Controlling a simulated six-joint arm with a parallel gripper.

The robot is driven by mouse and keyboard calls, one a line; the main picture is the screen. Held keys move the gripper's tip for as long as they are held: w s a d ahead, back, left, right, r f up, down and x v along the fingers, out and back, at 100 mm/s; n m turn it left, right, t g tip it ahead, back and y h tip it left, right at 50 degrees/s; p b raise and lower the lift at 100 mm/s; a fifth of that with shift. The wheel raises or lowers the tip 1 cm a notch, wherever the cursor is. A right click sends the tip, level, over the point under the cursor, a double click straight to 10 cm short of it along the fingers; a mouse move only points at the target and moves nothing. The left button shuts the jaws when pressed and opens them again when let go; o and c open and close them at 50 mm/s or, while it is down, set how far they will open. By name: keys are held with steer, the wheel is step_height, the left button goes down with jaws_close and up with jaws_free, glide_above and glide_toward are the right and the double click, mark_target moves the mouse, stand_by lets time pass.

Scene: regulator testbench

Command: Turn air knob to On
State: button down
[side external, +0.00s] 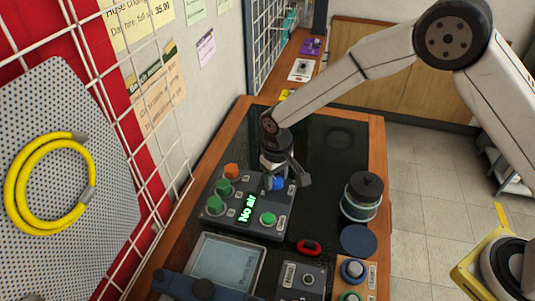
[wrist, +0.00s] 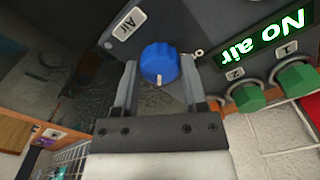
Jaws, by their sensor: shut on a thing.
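The blue air knob (side external: 278,184) sits at the right far part of the dark control panel (side external: 240,229). In the wrist view the knob (wrist: 160,63) is beside a white "Air" label (wrist: 129,23), and its white mark points toward the bottom of the picture. My gripper (side external: 287,181) is at the knob from above. In the wrist view the fingers of my gripper (wrist: 158,72) flank the knob on both sides and are shut on it. The panel's green display (side external: 247,208) reads "No air". The knob's end-position lettering is not readable.
Green knobs (side external: 214,205) and an orange knob (side external: 231,171) stand left of the display, and another green knob (side external: 268,219) to its right. A dark-lidded jar (side external: 361,198) stands right of the panel. A tablet-like screen (side external: 226,262) and a red ring-shaped object (side external: 309,247) lie nearer the camera.

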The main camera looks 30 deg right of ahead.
mark_target(276, 180)
steer(key=shift+c, duration=0.7)
jaws_free()
steer(key=shift+r, duration=0.15)
steer(key=shift+r, duration=3.8)
steer(key=shift+s+d+r, duration=0.15)
steer(key=shift+d, duration=0.4)
steer(key=s+d+r+m+t, duration=0.2)
steer(key=s+d, duration=1.6)
steer(key=shift+t, duration=0.3)
